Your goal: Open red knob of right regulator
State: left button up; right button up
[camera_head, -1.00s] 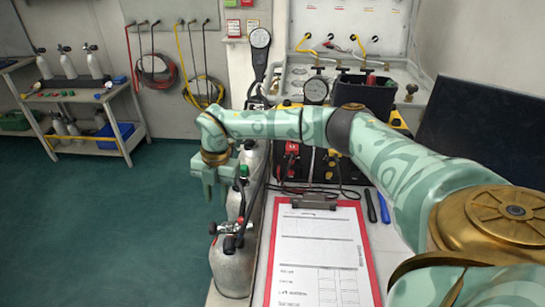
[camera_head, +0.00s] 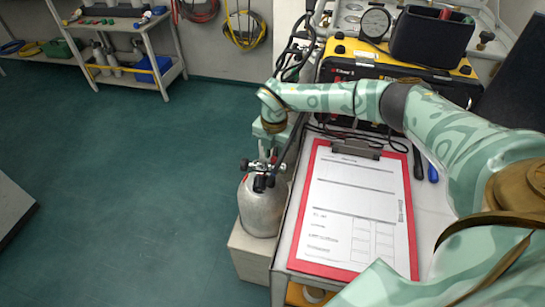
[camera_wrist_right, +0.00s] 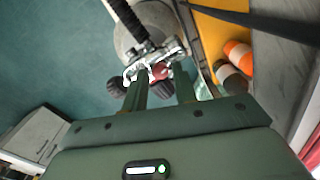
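A silver cylinder (camera_head: 261,208) stands at the left side of the bench, with a dark-knobbed regulator valve (camera_head: 262,176) on top. In the right wrist view, the red knob (camera_wrist_right: 160,70) sits on the metal valve body (camera_wrist_right: 145,62), with black knobs beside it. My right gripper (camera_head: 268,155) points down just behind the valve. In the right wrist view its two fingers (camera_wrist_right: 161,80) are apart, with the red knob showing between and just beyond the tips. I cannot tell whether they touch it. The red knob is not clear in the head view. My left gripper is out of view.
A red clipboard (camera_head: 303,232) lies on the bench right of the cylinder. A yellow-topped panel (camera_head: 345,50) and a black bin (camera_head: 432,38) stand behind. Orange-and-white items (camera_wrist_right: 238,55) lie near the valve. Open floor (camera_head: 130,190) is on the left.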

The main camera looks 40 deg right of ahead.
jog(key=shift+f, duration=0.45)
grip_shut()
